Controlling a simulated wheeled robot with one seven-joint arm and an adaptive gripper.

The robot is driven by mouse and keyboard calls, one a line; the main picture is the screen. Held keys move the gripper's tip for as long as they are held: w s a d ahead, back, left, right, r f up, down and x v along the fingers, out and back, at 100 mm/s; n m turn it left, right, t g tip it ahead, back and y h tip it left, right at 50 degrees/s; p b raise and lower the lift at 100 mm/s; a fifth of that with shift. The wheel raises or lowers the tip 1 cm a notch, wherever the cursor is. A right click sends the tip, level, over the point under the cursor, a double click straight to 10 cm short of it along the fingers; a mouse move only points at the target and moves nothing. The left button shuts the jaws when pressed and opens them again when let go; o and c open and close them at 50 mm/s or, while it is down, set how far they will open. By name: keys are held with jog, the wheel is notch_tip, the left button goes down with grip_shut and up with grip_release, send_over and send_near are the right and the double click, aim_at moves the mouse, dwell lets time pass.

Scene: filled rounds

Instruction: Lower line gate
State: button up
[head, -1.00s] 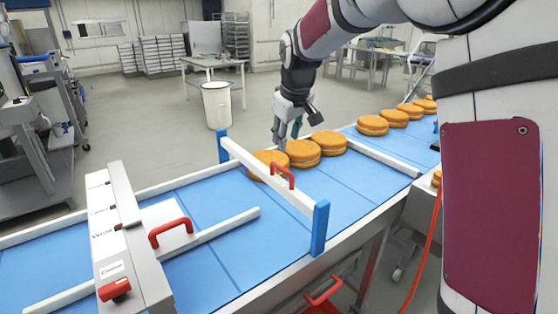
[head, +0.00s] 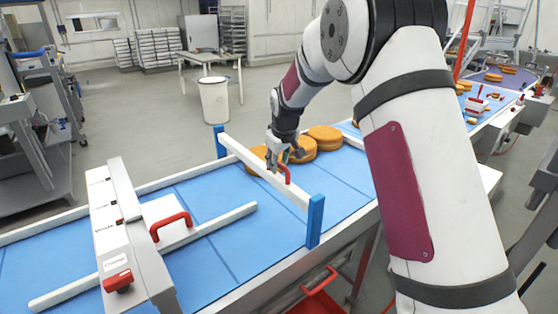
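The line gate is a white bar (head: 249,164) with a red handle (head: 287,174), spanning the blue belt between two blue posts (head: 315,222). The bar sits near the tops of the posts, above the belt. My gripper (head: 284,160) is at the red handle, fingers pointing down. The fingers look spread apart, and part of the handle is hidden behind them. I cannot tell whether they touch it. Orange-brown filled rounds (head: 325,137) sit on the belt just behind the bar, partly hidden by it and by my gripper.
A grey-white control housing (head: 123,235) with red handles crosses the belt at the left. A white guide rail (head: 212,227) lies along the belt before the gate. A red crate (head: 318,297) is below the belt. A white bin (head: 214,100) stands on open floor behind.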

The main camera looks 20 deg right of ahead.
aim_at(279, 190)
grip_shut()
notch_tip(279, 190, down, 11)
jog(key=b, duration=0.3)
jog(key=shift+f, duration=0.1)
jog(key=shift+s+f, duration=0.1)
jog(key=shift+f, duration=0.1)
grip_release()
jog(key=v, duration=1.2)
